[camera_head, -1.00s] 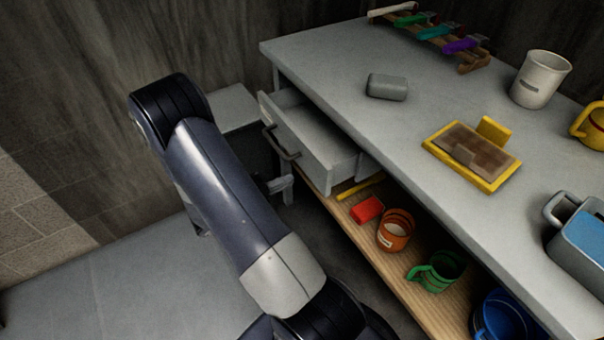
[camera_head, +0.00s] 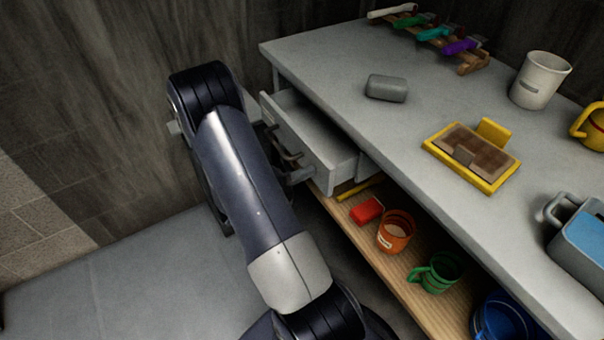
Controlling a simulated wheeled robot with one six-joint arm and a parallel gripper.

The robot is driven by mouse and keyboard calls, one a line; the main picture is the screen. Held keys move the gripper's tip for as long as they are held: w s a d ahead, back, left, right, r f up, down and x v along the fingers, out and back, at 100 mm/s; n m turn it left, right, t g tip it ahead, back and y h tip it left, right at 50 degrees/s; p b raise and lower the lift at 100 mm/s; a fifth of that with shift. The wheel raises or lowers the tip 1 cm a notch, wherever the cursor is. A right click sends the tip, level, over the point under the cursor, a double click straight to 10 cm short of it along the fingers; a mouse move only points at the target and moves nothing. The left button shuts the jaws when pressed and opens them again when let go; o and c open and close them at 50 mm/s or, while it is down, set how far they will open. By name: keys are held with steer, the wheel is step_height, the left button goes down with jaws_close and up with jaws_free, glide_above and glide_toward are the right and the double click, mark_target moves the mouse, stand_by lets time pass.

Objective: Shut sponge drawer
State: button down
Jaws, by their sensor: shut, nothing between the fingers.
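The grey drawer (camera_head: 318,148) stands pulled out from the left end of the grey table. The visible part of its inside looks empty. Its dark handle (camera_head: 290,158) is on the front face, partly covered by my arm. The rest of the gripper is hidden behind my arm.
A grey block (camera_head: 386,88), a yellow-framed tray (camera_head: 430,148) and a white mug (camera_head: 540,80) are on the tabletop (camera_head: 330,65). The wooden shelf below holds a red block (camera_head: 367,211), an orange mug (camera_head: 396,232) and a green mug (camera_head: 436,273). Floor at left is clear.

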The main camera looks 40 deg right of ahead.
steer(key=p+x, duration=0.1)
steer(key=x, duration=0.7)
steer(key=shift+d, duration=0.1)
steer(key=shift+r, duration=0.1)
steer(key=p+v, duration=0.1)
steer(key=v, duration=1.3)
steer(key=shift+s, duration=0.1)
glide_toward(331, 161)
steer(key=s+d+r, duration=0.1)
steer(key=d, duration=0.1)
steer(key=s+d+r, duration=0.1)
steer(key=s+d, duration=0.1)
steer(key=s+d+r, duration=0.1)
steer(key=d, duration=0.1)
steer(key=shift+s+r, duration=0.3)
steer(key=shift+r, duration=0.1)
steer(key=shift+s, duration=0.1)
